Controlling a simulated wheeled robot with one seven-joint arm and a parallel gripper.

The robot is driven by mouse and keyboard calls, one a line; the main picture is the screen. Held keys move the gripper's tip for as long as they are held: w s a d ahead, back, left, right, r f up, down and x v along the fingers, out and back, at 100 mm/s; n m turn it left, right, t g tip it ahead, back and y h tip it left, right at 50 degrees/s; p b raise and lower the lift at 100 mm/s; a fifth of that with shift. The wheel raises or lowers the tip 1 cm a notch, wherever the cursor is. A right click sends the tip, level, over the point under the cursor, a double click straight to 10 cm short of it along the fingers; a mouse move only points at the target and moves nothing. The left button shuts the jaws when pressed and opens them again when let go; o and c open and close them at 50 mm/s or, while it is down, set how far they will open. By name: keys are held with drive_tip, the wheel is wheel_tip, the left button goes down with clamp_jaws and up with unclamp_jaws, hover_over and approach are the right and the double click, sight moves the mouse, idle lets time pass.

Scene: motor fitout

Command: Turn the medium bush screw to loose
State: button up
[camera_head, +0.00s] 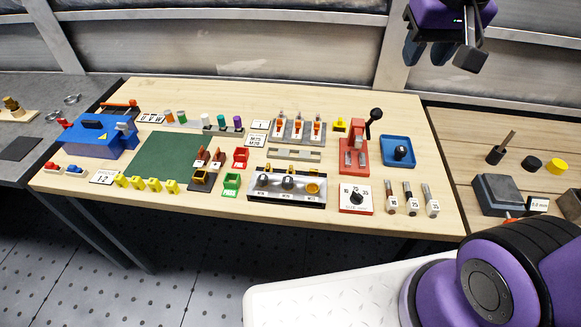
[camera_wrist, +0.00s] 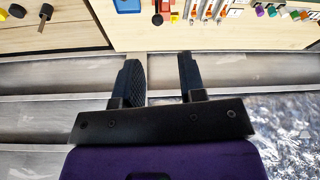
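A silver and black panel (camera_head: 286,203) near the front of the wooden table carries three round fittings in a row. The left fitting (camera_head: 263,181) and the middle fitting (camera_head: 288,183) are dark grey; the right fitting (camera_head: 313,188) is yellow. Small labels sit below them, too small to read surely, so I cannot tell by label which is the medium bush screw or how it is turned. My gripper (camera_head: 442,54) is raised high at the back right, well away from the panel. In the wrist view my gripper (camera_wrist: 160,75) has its two black fingers apart with nothing between them.
A red press with a black lever (camera_head: 360,143), a blue tray (camera_head: 398,150) and a red-edged dial plate (camera_head: 356,197) stand right of the panel.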

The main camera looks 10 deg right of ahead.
drive_tip(key=w+a+f+g, duration=0.1)
drive_tip(key=w+a+f, duration=0.45)
drive_tip(key=w, duration=0.25)
drive_tip(key=m+g, duration=0.2)
drive_tip(key=g, duration=0.1)
approach(290, 169)
drive_tip(key=shift+y, duration=0.3)
drive_tip(key=f, duration=0.9)
drive_tip(key=shift+d+f, duration=0.25)
drive_tip(key=shift+d, duration=0.05)
drive_tip(key=shift+s, duration=0.1)
clamp_jaws()
